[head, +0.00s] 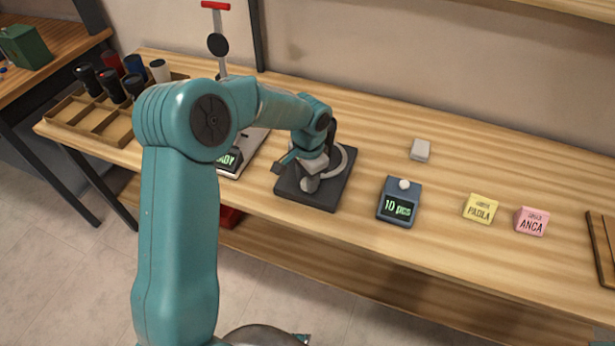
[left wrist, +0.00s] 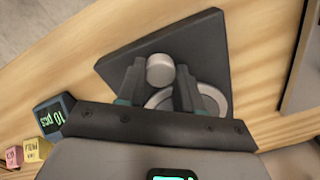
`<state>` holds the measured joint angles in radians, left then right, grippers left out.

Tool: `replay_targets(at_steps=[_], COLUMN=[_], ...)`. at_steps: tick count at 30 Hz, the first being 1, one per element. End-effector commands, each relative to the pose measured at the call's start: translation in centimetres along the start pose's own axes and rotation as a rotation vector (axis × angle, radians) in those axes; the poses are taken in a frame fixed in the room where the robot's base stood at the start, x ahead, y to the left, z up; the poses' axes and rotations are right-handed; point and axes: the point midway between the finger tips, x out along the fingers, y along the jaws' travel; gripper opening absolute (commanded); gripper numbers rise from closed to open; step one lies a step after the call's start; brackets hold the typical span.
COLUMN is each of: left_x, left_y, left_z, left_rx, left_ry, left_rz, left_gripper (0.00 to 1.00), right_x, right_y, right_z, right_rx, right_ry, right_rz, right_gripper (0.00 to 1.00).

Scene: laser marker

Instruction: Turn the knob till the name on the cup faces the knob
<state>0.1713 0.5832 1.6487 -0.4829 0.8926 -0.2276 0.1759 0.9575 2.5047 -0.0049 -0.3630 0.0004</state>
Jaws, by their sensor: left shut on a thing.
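The dark square base (head: 308,199) stands on the workbench with pale grey round parts on it. My left gripper (head: 313,170) reaches down over it. In the left wrist view the jaws (left wrist: 160,88) are shut on a short grey cylinder, the knob (left wrist: 160,69). I cannot make out a cup or a name on the base. My right gripper is not in view.
A counter box (head: 398,205) reading "10 pcs" stands right of the base. Yellow PAOLA (head: 480,208) and pink ANCA (head: 531,221) blocks stand farther right. A small grey block (head: 420,150) lies behind. A wooden tray (head: 85,125) with several cups stands at left.

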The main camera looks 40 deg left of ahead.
Motion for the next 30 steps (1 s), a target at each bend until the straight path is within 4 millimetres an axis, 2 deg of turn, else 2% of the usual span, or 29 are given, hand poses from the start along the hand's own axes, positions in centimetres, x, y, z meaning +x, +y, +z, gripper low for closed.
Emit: replay_targets(at_steps=[8, 9, 11, 19, 22, 26, 30], left_x=[-0.2, -0.2, -0.2, -0.1, -0.7, -2.9, -6.6], left_y=[-0.1, -0.1, -0.1, 0.0, -0.1, -0.1, -0.1], left_z=[-0.1, -0.1, -0.1, -0.1, -0.1, -0.1, -0.1], left_rx=[-0.001, -0.001, -0.002, -0.002, -0.002, -0.002, -0.001], left_ry=[0.006, 0.006, 0.005, 0.002, 0.004, 0.007, 0.009], left_rz=[-0.003, -0.004, -0.003, -0.001, -0.003, -0.004, -0.005], left_gripper=[0.05, 0.45, 0.61, 0.61, 0.61, 0.61, 0.61], right_x=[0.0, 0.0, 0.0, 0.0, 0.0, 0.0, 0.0], right_y=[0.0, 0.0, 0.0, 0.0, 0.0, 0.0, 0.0], right_z=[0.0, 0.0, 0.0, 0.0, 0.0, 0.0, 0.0], right_rx=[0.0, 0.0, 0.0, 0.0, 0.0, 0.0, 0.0], right_ry=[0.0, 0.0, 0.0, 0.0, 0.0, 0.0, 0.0], right_rz=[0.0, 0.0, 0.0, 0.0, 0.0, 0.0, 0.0], right_gripper=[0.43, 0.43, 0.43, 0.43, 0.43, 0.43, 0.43])
